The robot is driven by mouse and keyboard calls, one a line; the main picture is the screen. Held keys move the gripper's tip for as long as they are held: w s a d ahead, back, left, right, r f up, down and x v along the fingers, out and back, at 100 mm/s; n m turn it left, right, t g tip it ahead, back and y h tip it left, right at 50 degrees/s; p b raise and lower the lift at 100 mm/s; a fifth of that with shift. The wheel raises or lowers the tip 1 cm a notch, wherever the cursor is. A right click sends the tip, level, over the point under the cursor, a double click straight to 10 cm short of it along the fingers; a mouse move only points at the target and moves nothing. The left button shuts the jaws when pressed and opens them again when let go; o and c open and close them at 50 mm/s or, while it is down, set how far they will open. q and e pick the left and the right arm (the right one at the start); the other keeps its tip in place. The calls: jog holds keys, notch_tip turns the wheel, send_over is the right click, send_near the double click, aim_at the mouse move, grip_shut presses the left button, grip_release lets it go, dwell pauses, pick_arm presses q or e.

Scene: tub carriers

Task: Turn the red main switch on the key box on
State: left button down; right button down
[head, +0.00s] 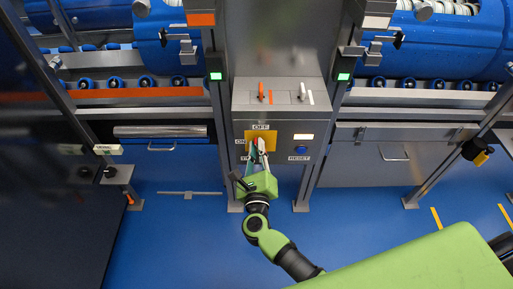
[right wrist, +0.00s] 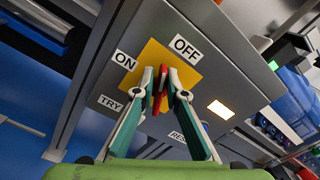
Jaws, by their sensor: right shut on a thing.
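The key box (head: 285,100) is a grey metal box between two posts. Its front carries a yellow plate (head: 270,135) marked OFF above, ON to the left and TRY lower left. My right gripper (head: 259,148) reaches up to the plate from below. In the right wrist view the right gripper (right wrist: 163,92) is shut on the red main switch (right wrist: 157,98), its handle between the two fingertips. The fingers cover part of the handle, so I cannot tell exactly which label it points to. My left gripper is not in view.
Beside the plate are a lit lamp (head: 303,137) and a blue RESET button (head: 301,150). An orange lever (head: 262,92) and a white lever (head: 302,91) stand on the box top. Posts with green lights flank it. The blue floor (head: 180,240) in front is mostly clear.

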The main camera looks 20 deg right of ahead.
jog(key=shift+s+d+f, duration=0.15)
jog(key=shift+f, duration=0.3)
jog(key=c, duration=2.2)
grip_release()
jog(key=shift+o, duration=1.1)
jog(key=shift+r, duration=0.2)
jog(key=v, duration=1.2)
jog(key=shift+o, duration=0.5)
